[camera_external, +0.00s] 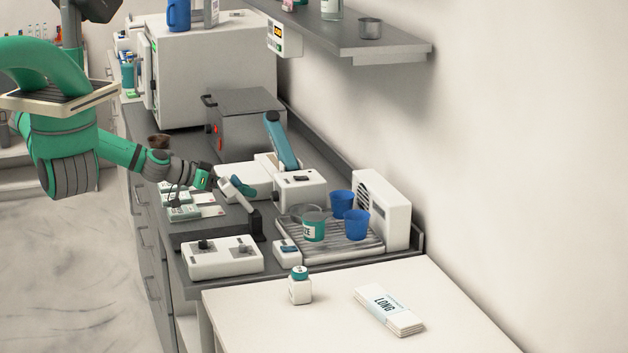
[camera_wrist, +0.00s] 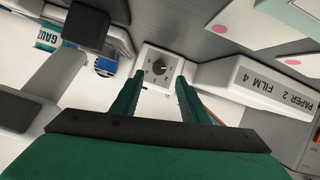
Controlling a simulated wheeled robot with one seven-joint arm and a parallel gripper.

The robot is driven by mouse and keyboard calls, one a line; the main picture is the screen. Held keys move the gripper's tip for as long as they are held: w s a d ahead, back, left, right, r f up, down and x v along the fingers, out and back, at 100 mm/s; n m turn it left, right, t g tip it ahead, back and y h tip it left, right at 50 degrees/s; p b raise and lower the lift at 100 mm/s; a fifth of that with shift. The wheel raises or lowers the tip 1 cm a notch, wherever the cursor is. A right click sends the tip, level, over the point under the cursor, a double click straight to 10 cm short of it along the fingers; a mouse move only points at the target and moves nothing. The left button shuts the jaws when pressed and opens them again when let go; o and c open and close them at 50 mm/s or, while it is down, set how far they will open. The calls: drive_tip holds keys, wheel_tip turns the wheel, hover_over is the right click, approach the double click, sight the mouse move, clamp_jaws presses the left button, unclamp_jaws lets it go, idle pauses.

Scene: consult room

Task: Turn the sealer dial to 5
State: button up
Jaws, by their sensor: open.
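The sealer dial (camera_wrist: 161,65) is a dark round knob on a small white panel with numbers around it, in the wrist view. I cannot clearly read which number it points at. My gripper (camera_wrist: 160,77) is open, its two green fingers on either side of the dial panel, with the knob beyond the tips and apparently not held. In the external view my gripper (camera_external: 239,187) is at the white sealer (camera_external: 300,191), which has a raised teal arm. The dial is not visible there. A white strip reading "PAPER 2 FILM 4" (camera_wrist: 266,85) shows right of the dial.
A tray (camera_external: 345,245) with blue cups (camera_external: 356,225) and a labelled cup (camera_external: 314,230) stands right of the gripper. A white box with knobs (camera_external: 222,259) sits in front. A grey machine (camera_external: 242,118) is behind. The white table (camera_external: 350,285) has much clear room.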

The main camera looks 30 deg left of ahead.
sight(272, 197)
drive_tip(key=x, duration=0.6)
drive_tip(key=shift+w+d, duration=0.15)
drive_tip(key=shift+c, duration=0.3)
clamp_jaws()
